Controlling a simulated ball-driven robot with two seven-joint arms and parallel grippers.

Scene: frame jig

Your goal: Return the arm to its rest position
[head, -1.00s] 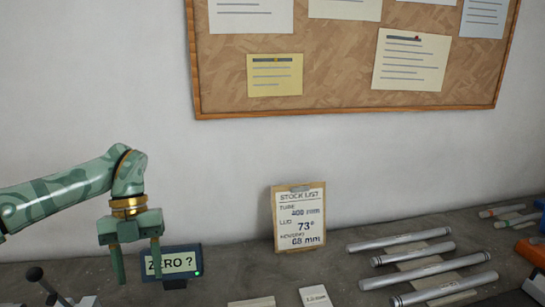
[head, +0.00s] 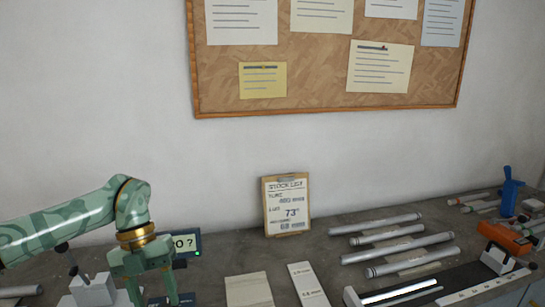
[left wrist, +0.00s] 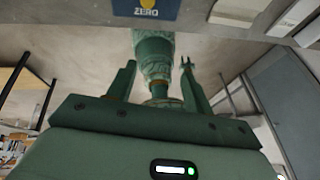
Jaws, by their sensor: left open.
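My left arm comes in from the left in the head view. Its green left gripper (head: 153,290) points down, with its two fingers apart and nothing seen between them. The gripper hangs in front of the dark display (head: 186,243) on the bench and hides part of its text. In the left wrist view the gripper's two fingers (left wrist: 158,80) stand apart with a green structure visible between them. The display, reading ZERO (left wrist: 146,12), shows at the top edge there. My right gripper cannot be made out.
A grey clamp block (head: 92,291) stands close left of the gripper. Several metal tubes (head: 376,224) lie at the right, behind a jig rail (head: 424,285) with an orange part (head: 506,238). A stock-list clipboard (head: 286,222) leans on the wall. Pale plates (head: 249,290) lie in front.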

